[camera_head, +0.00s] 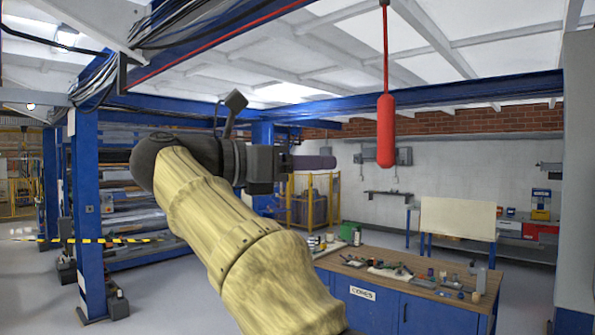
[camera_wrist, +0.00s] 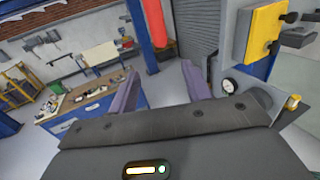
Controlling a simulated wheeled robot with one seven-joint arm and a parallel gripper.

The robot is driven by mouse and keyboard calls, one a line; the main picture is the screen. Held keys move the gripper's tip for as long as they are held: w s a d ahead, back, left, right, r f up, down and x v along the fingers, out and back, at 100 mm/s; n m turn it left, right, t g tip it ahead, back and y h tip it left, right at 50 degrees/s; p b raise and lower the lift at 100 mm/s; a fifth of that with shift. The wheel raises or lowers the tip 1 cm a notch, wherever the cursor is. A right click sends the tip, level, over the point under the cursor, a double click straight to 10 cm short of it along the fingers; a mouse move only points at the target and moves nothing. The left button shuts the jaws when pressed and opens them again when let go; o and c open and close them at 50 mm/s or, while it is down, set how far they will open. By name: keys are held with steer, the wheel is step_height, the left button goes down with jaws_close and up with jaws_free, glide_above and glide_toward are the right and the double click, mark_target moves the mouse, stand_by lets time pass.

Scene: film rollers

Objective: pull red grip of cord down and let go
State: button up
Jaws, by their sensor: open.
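The red grip (camera_head: 386,130) is a long rounded cylinder hanging upright on a thin red cord (camera_head: 385,40) at upper right in the head view. My gripper (camera_head: 325,162) is left of the grip's lower end there, pointing right, with clear space between them in the picture. In the wrist view the red grip (camera_wrist: 152,40) is at the top, tilted, with its upper part cut off by the frame. My open gripper's two purple fingers (camera_wrist: 158,84) stand apart below it, with nothing between them.
A workbench (camera_head: 345,270) with several small tools stands below the grip, at lower right. A blue overhead beam (camera_head: 450,95) crosses behind the cord. A yellow control box (camera_wrist: 263,30) is at upper right in the wrist view. The air around the grip looks free.

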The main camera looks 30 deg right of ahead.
steer(key=shift+a, duration=0.9)
